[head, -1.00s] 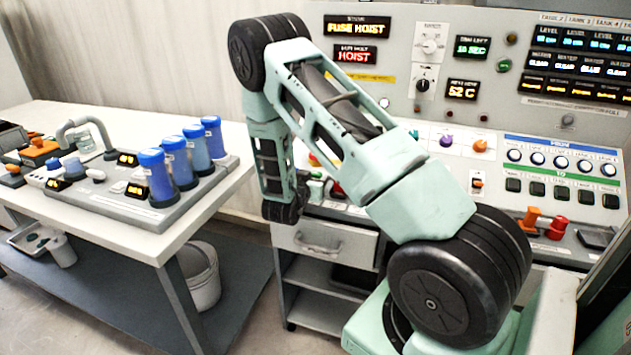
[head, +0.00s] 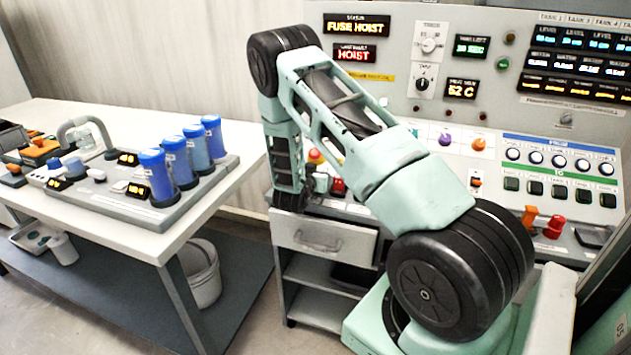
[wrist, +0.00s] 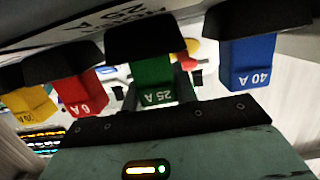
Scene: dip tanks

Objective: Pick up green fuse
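In the wrist view the green fuse (wrist: 154,82), marked 25 A, hangs below a black cap near the middle. Its lettering is upside down. My gripper (wrist: 158,92) is close to it, with one dark finger at each side of the fuse. The fingers look open; contact with the fuse cannot be made out. In the head view my gripper (head: 292,197) is low in front of the console, and its fingers and the green fuse are largely hidden by my arm.
A red fuse (wrist: 82,93) and a yellow fuse (wrist: 30,103) are left of the green one in the wrist view; a blue fuse (wrist: 247,64) is to the right. In the head view the console (head: 400,75) stands behind my arm, and a table (head: 90,225) with blue cylinders (head: 157,177) is at left.

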